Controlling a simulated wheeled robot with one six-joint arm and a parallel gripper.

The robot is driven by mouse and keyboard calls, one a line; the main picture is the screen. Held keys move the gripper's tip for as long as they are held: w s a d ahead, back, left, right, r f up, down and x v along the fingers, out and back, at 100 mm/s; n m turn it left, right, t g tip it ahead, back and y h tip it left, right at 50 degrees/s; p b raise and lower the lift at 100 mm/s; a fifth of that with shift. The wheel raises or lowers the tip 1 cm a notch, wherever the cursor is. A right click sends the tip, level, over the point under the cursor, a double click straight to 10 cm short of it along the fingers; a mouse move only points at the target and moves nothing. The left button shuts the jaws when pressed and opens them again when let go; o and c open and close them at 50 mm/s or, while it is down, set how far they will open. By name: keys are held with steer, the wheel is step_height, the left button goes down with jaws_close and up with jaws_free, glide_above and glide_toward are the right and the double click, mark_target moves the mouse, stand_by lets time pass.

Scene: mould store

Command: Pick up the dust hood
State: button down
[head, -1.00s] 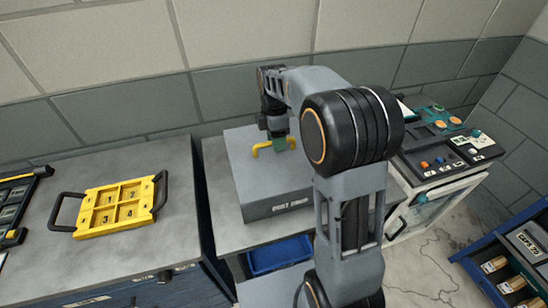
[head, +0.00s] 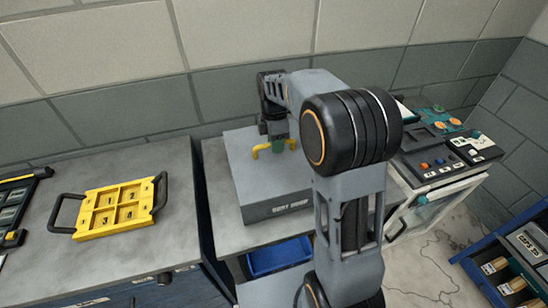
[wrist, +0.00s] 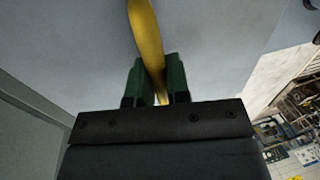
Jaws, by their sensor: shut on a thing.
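The dust hood (head: 240,168) is a large grey box with lettering on its front face and a yellow handle (head: 262,149) on top. It is on the grey bench in the middle of the head view; whether its bottom edge touches the bench I cannot tell. My gripper (head: 279,146) comes down from above onto the handle. In the wrist view my green fingers (wrist: 157,82) are shut on the yellow handle, which runs between them. The hood's grey top (wrist: 215,45) fills most of that view. My arm hides the hood's right side in the head view.
A yellow tray with black handles (head: 112,208) lies on the left bench (head: 45,255). A blue bin (head: 278,257) is below the hood's front. A control console (head: 445,150) stands at the right. A blue drawer unit (head: 515,260) is at the lower right.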

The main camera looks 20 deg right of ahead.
steer(key=shift+r, duration=0.1)
steer(key=shift+r, duration=0.5)
step_height(320, 180, up, 2)
steer(key=shift+r, duration=0.15)
steer(key=s+d+r+b, duration=0.1)
steer(key=s+d+r, duration=0.1)
steer(key=s+r, duration=0.2)
steer(key=s+d+r, duration=0.2)
steer(key=s+r, duration=0.3)
steer(key=s, duration=0.4)
steer(key=shift+s+d+r+b, duration=0.15)
steer(key=shift+d+r+b, duration=0.15)
steer(key=shift+d+b, duration=0.1)
steer(key=shift+a, duration=0.1)
